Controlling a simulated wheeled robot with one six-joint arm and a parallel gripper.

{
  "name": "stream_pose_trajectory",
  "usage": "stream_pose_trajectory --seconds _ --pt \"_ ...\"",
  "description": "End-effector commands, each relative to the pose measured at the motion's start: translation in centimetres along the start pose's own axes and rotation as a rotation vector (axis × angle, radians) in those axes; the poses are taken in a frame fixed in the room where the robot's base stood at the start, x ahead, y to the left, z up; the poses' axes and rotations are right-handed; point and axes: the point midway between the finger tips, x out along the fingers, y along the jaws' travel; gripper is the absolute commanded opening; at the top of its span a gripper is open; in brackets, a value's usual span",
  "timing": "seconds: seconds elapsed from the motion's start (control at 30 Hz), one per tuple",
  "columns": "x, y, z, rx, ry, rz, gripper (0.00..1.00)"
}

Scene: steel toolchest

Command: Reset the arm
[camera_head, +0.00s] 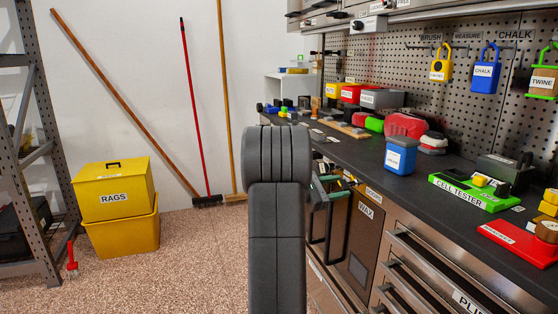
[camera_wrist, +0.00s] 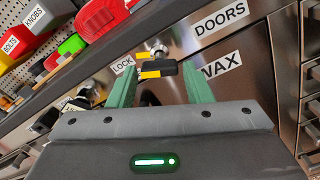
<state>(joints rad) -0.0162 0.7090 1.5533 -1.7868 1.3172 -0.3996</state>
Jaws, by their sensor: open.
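My arm (camera_head: 277,220) rises in the middle of the head view and hides part of the chest front. My gripper (camera_wrist: 160,80) shows two green fingers in the wrist view, spread apart and empty. Past the fingertips, a black and yellow piece (camera_wrist: 157,69) sits at a round metal fitting on the chest front. The labels LOCK, DOORS (camera_wrist: 219,18) and WAX (camera_wrist: 222,65) are around it. I cannot tell whether the fingers touch it. In the head view, part of the green fingers shows just right of my arm, in front of the chest.
The dark worktop (camera_head: 350,155) carries a blue box (camera_head: 400,156), a green cell tester tray (camera_head: 470,193) and a red tray (camera_head: 515,243). Steel drawers (camera_head: 420,260) stand below. A yellow rags bin (camera_head: 113,190) and leaning brooms are at left.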

Motion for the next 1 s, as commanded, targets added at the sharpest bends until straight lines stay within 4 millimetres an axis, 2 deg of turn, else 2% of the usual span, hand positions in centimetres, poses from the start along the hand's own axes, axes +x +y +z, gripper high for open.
stream_pose_trajectory --seconds 0.13,0.2,1.0 --pt "3.2 -0.2 -0.1 -0.001 -0.002 -0.003 0.45" --pt "2.7 0.2 0.5 -0.055 0.001 0.001 0.45" --pt "2.6 0.1 0.4 -0.593 0.001 0.000 0.45"
